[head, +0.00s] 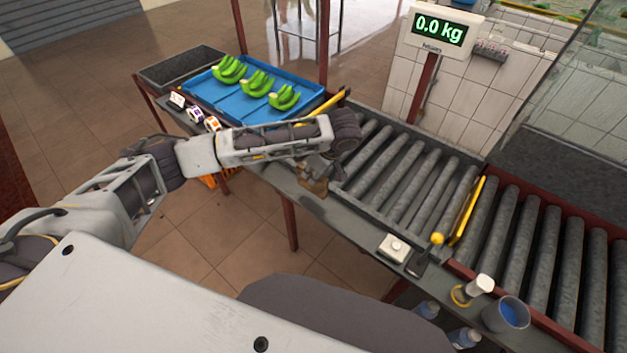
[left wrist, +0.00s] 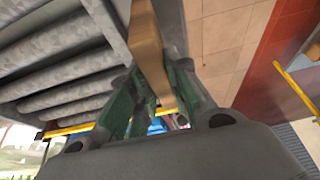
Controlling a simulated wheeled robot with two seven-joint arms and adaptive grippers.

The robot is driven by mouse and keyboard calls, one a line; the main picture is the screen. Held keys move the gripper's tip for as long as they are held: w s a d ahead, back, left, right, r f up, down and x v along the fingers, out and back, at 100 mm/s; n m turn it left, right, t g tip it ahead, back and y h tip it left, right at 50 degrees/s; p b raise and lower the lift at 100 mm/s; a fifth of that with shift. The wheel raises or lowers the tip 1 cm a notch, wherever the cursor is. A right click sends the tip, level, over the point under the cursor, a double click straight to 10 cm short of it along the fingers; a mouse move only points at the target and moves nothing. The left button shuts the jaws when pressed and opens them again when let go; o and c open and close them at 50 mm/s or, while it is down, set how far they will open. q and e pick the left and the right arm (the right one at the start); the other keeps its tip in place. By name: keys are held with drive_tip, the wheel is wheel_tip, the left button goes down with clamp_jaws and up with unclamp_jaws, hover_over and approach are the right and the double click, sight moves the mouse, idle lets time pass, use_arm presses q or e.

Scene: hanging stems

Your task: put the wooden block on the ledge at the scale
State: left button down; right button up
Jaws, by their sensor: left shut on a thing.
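The wooden block (head: 312,187) is brown and partly hidden under my left gripper (head: 322,170) in the head view. In the left wrist view the block (left wrist: 147,45) is a long tan piece between the green finger pads. My left gripper is shut on it, over the near edge of the roller line. I cannot tell whether the block touches the grey ledge (head: 352,222). The scale's display (head: 438,28) reads 0.0 kg on a red post behind the rollers (head: 405,175). My right gripper is not in view.
A blue tray (head: 215,106) with green bananas (head: 257,83) stands at the left. Small printed blocks (head: 195,114) lie before it. A white button box (head: 394,248), a yellow-knobbed lever (head: 437,240), a white-topped stamp (head: 481,285) and a blue-filled cup (head: 507,313) occupy the ledge's right part.

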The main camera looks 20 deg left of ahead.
use_arm(q)
drive_tip(key=shift+f, duration=1.85)
drive_tip(key=c, duration=1.3)
unclamp_jaws()
drive_tip(key=shift+f, duration=0.15)
drive_tip(key=shift+c, duration=0.2)
